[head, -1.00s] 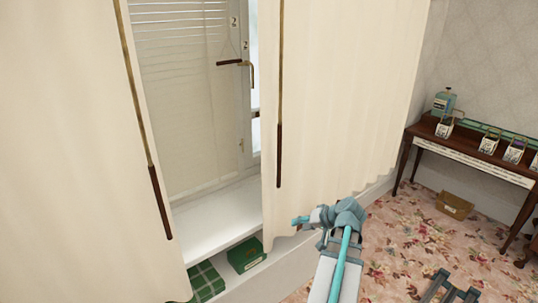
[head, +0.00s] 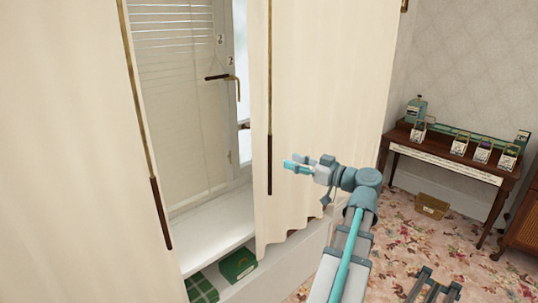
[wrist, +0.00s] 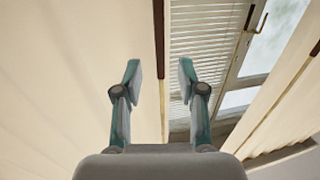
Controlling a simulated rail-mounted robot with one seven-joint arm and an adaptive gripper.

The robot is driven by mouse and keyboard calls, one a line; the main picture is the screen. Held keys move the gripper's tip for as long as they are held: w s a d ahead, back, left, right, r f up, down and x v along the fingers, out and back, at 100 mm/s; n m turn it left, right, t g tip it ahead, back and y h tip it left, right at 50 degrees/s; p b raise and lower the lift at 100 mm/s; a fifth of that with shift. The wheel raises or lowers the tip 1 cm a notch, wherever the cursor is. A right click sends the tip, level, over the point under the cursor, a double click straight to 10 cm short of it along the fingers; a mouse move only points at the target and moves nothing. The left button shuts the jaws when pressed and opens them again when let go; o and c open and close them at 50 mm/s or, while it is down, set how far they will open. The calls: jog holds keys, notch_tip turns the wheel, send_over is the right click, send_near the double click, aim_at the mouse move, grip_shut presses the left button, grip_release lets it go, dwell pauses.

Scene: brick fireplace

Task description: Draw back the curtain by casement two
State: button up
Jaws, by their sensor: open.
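Two cream curtains flank the window marked 2 in the head view: the left curtain (head: 65,150) and the right curtain (head: 325,110). A brass rod with a dark brown handle (head: 270,165) hangs at the right curtain's inner edge. A similar rod with a dark handle (head: 161,212) hangs by the left curtain. My gripper (head: 293,163) is open and empty, just right of the right handle and level with it. In the wrist view, a dark handle (wrist: 159,35) shows between and beyond my open fingers (wrist: 160,72). I cannot tell how far beyond; no contact shows.
Casement two (head: 180,110) has slatted blinds and a brass latch (head: 238,86). A white sill (head: 205,232) runs below, with green boxes (head: 238,265) under it. A wooden side table (head: 440,147) stands right, with a cardboard box (head: 432,206) on the flowered carpet.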

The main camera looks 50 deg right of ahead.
aim_at(270, 154)
jog(key=w+p, duration=0.2)
jog(key=w, duration=0.7)
jog(key=shift+w+p, duration=0.2)
jog(key=shift+p, duration=0.15)
grip_shut()
